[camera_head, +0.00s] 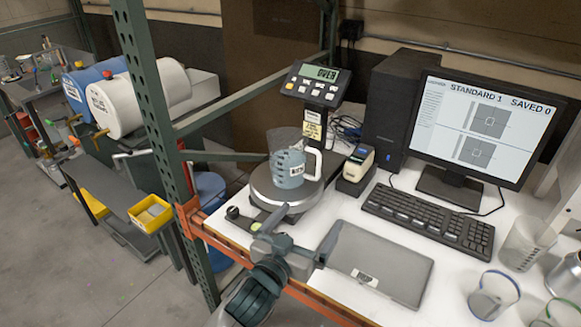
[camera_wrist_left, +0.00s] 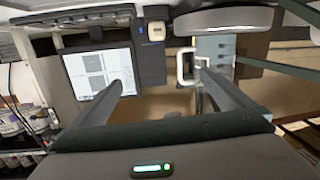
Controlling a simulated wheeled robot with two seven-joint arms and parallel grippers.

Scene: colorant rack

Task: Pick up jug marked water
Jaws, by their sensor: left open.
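The jug marked water (camera_head: 289,168) is a blue-grey measuring jug with a dark label and a white handle on its right side. It stands upright on the round pan of the scale (camera_head: 262,188). My left gripper (camera_head: 303,232) is open and empty in front of the scale, apart from the jug. In the left wrist view the jug (camera_wrist_left: 217,50) shows beyond the right fingertip, with its white handle towards the space between the fingers (camera_wrist_left: 162,80). My right gripper is not in view.
A flat grey tablet-like panel (camera_head: 385,262) lies right of my gripper. A keyboard (camera_head: 430,215), monitor (camera_head: 485,125) and small label printer (camera_head: 356,165) stand behind. Clear beakers (camera_head: 492,296) are at the front right. A green rack post (camera_head: 150,110) rises at the left.

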